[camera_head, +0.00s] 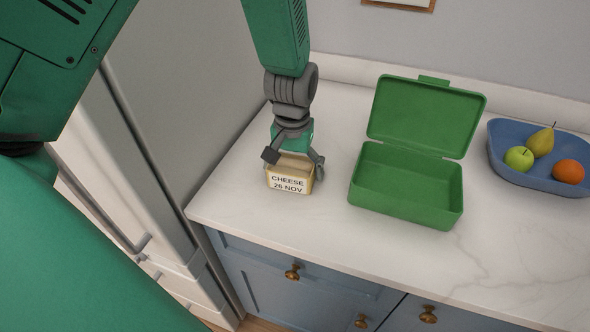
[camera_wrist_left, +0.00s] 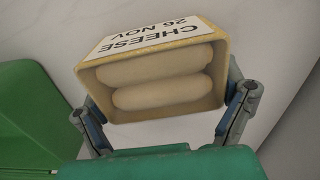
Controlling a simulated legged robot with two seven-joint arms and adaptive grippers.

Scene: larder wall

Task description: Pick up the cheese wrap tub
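The cheese wrap tub (camera_head: 289,184) is a small tan tub with a white label reading "CHEESE 26 NOV". It stands upright on the worktop near the left end. My left gripper (camera_head: 294,161) points down over it, open, with its fingers spread at the tub's two sides. In the left wrist view the tub (camera_wrist_left: 216,92) lies between the fingers, slightly turned, with pale rolls inside. The fingers look very close to its walls; contact is unclear. My right gripper is not in view.
An open green lunch box (camera_head: 405,205) stands right of the tub, its lid raised. A blue bowl (camera_head: 512,172) of fruit is farther right. The worktop front is clear.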

